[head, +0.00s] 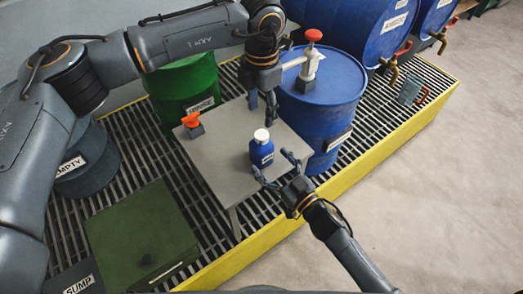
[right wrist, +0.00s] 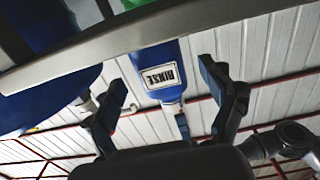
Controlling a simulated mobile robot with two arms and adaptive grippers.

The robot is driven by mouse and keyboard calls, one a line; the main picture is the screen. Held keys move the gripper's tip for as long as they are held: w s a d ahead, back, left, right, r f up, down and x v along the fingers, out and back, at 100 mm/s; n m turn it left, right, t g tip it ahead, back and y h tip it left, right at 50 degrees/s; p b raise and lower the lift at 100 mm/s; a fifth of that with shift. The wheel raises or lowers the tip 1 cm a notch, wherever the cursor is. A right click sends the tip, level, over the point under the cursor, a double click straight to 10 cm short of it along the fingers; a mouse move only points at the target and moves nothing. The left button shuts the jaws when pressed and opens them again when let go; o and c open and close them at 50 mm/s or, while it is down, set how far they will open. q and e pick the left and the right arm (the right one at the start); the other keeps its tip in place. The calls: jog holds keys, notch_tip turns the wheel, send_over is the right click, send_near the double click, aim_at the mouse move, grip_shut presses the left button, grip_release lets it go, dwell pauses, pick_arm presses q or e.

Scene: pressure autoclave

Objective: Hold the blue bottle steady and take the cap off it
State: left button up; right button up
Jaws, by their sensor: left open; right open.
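The blue bottle (head: 262,155) stands upright on the grey table (head: 222,160), with its white cap (head: 261,135) on top. In the right wrist view the bottle (right wrist: 165,52) appears upside down, its label reading RINSE, between the spread fingers. My left gripper (head: 262,104) is open, pointing down just above and behind the cap, apart from it. My right gripper (head: 272,164) is open at the table's front right edge, its fingers reaching towards the bottle from either side. I see no clear contact with the bottle; the right wrist view also shows this gripper (right wrist: 165,98).
An orange knob on a dark base (head: 193,124) sits at the table's back left. A blue drum (head: 325,95) with a red-topped pump (head: 313,40) stands close on the right. A green drum (head: 184,85) is behind. A green box (head: 142,235) lies front left on the grating.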

aim_at(268, 158)
jog(key=shift+x, duration=2.25)
grip_shut()
